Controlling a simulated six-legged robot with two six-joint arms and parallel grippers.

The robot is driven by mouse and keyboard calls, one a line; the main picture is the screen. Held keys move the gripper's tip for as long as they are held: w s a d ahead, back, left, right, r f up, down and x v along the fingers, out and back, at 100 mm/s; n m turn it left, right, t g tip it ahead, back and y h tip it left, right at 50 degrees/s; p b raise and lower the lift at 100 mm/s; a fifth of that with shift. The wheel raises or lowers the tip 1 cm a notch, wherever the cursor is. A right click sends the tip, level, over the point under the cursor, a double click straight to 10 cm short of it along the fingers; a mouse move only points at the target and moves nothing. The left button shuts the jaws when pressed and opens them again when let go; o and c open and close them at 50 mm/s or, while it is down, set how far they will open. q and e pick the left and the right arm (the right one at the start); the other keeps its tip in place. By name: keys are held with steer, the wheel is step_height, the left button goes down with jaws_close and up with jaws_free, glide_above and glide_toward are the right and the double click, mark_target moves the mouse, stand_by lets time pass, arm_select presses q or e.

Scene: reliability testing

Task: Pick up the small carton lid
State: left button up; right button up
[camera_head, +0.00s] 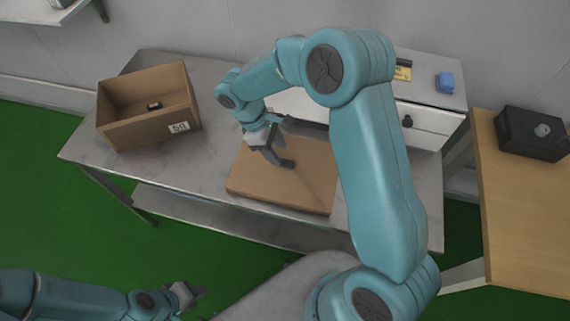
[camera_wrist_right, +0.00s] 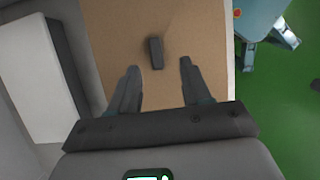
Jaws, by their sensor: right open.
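The carton lid (camera_head: 290,192) is a flat brown piece lying on the metal table. In the right wrist view the brown lid (camera_wrist_right: 190,25) fills the middle, with a small dark upright handle (camera_wrist_right: 155,52) on it. My right gripper (camera_head: 280,150) is over the lid in the head view. In the right wrist view my right gripper (camera_wrist_right: 159,70) is open, its fingers apart on either side of the handle's line and nothing between them. My left gripper (camera_head: 190,293) is low at the front left, away from the table; its finger gap is unclear.
An open brown carton (camera_head: 150,125) with a small dark thing (camera_head: 154,105) inside stands on the metal table (camera_head: 215,75) at left. A white drawer unit (camera_head: 425,122) with a blue item (camera_head: 445,82) stands behind. A wooden table (camera_head: 520,210) with a black box (camera_head: 530,133) is at right.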

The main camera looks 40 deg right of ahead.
mark_target(286, 161)
steer(key=x, duration=0.2)
steer(key=p+x, duration=0.1)
steer(key=x, duration=0.2)
steer(key=shift+w+d+f, duration=0.15)
steer(key=shift+d+f, duration=0.05)
steer(key=shift+d, duration=0.05)
steer(key=shift+c, duration=0.3)
jaws_close()
steer(key=shift+r, duration=0.15)
